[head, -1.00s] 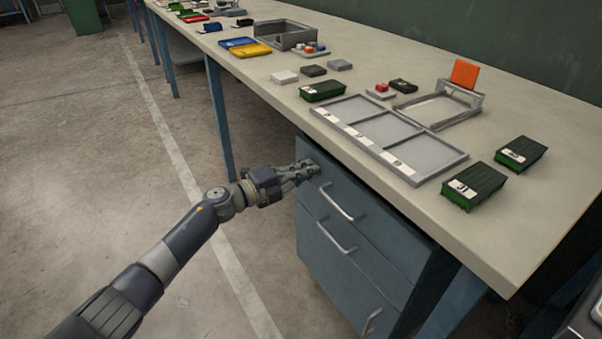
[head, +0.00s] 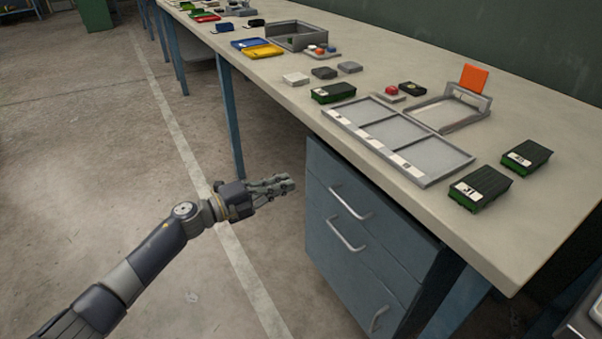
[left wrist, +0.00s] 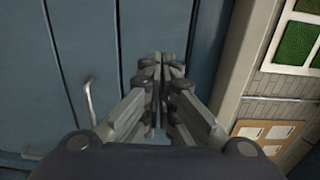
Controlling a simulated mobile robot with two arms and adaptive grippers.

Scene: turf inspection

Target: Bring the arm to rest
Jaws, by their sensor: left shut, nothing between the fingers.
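My left gripper (head: 284,184) hangs in the air to the left of the blue drawer cabinet (head: 365,250), below the height of the bench top. Its fingers are shut and hold nothing. In the left wrist view the closed fingertips (left wrist: 165,70) point toward the blue drawer fronts, with a drawer handle (left wrist: 91,102) to their left. My right gripper is not in the head view.
The bench (head: 530,235) carries a grey three-part tray (head: 430,158), green turf blocks (head: 480,188), a frame with an orange flag (head: 474,77), and a grey bin (head: 296,36). The cabinet and a blue bench leg (head: 231,120) stand nearby. The floor at left is clear.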

